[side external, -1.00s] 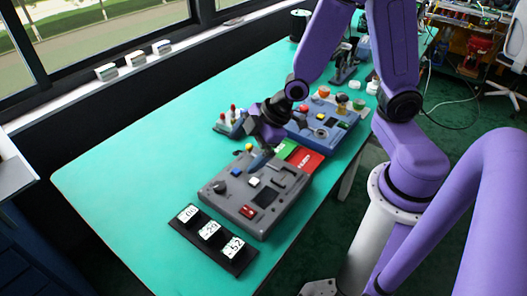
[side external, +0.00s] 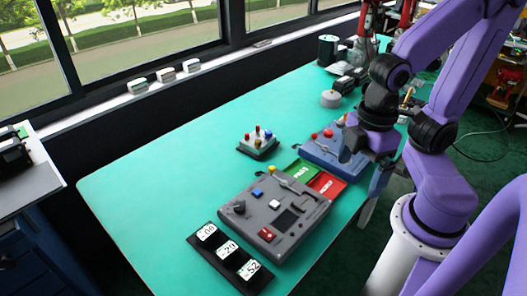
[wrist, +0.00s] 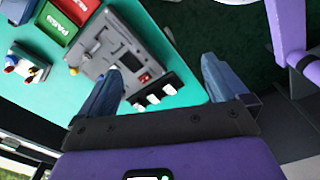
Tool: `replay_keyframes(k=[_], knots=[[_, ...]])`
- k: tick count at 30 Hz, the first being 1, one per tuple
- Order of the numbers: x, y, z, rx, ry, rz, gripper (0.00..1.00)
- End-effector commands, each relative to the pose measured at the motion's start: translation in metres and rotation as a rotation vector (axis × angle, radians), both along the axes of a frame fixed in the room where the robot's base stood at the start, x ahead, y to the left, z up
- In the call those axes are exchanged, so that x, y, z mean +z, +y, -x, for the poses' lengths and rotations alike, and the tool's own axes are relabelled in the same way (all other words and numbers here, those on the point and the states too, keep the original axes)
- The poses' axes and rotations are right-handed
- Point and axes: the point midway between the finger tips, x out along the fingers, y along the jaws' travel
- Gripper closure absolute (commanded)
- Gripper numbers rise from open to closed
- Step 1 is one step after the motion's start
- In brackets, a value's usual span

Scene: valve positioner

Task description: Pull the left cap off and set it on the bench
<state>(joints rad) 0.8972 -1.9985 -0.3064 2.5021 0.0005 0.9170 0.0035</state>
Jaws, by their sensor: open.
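My gripper (side external: 352,142) is in front of the right part of the blue control box (side external: 322,155) in the side view. In the wrist view my gripper (wrist: 162,66) has its two blue-grey fingers wide apart with nothing between them. The blue box has red round tops (side external: 328,133) on it; my arm hides part of it. The grey control box (side external: 250,227) lies in front on the teal bench (side external: 160,185), with a dark knob (side external: 239,207) and coloured buttons. I cannot tell which piece is the left cap.
A green tray (side external: 301,169) and a red tray (side external: 326,184) lie between the boxes. A small stand with coloured pegs (side external: 258,143) sits behind them. A black strip with three number cards (side external: 229,250) is at the front. The left of the bench is clear.

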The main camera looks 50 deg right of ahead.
Motion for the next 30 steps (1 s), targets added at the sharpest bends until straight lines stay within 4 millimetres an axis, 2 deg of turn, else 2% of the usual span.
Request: replay_keyframes(k=[8, 12, 13, 14, 17, 23, 30], knots=[[0.0, 0.0, 0.0, 0.0, 0.0, -0.001, 0.0], [0.001, 0.003, -0.006, 0.01, -0.004, 0.001, 0.46], [0.001, 0.005, -0.01, 0.017, -0.008, 0.003, 0.52], [0.002, 0.007, -0.015, 0.028, -0.012, 0.005, 0.52], [0.005, 0.018, -0.041, 0.081, -0.034, 0.018, 0.52], [0.009, 0.038, -0.118, 0.239, -0.085, 0.07, 0.52], [0.005, 0.041, -0.216, 0.43, -0.121, 0.158, 0.52]])
